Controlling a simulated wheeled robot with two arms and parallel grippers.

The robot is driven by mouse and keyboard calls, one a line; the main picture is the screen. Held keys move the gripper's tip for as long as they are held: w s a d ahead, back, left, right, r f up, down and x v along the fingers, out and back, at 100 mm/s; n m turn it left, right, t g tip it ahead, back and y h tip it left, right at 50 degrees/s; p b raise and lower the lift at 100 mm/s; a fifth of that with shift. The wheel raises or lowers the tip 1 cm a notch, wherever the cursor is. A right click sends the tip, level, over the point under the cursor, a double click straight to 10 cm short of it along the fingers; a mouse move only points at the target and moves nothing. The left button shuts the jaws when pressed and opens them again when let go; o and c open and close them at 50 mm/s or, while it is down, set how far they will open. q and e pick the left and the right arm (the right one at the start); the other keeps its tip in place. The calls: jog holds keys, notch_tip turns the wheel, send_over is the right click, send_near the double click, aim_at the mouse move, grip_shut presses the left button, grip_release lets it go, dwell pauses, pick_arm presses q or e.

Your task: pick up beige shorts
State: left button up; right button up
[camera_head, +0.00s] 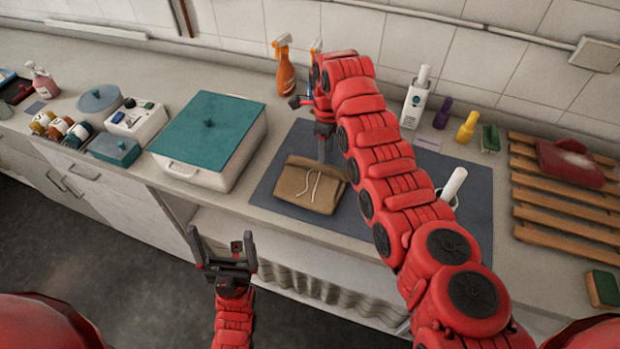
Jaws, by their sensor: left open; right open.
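The beige shorts (309,187) lie folded on a dark grey mat (265,198) on the counter, with a pale drawstring on top. My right gripper (312,110) is at the mat's back edge, above and behind the shorts, with one dark finger pointing down near their back edge. The red arm hides part of this gripper, and I cannot tell if it touches the shorts. My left gripper (221,245) is open and empty in front of the counter, below and left of the shorts, with its fingers pointing up.
A white box with a teal lid (208,128) stands left of the mat. An orange spray bottle (285,68) and a white bottle (416,100) stand at the back.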

aim_at(309, 180)
jog(key=f, duration=0.1)
jog(key=f+p, duration=0.1)
jog(key=f, duration=0.1)
jog(key=shift+s+a+f+p, duration=0.1)
jog(key=shift+s+p, duration=0.15)
jog(key=shift+p, duration=0.1)
jog(key=shift+f, duration=0.35)
grip_shut()
dwell(0.8)
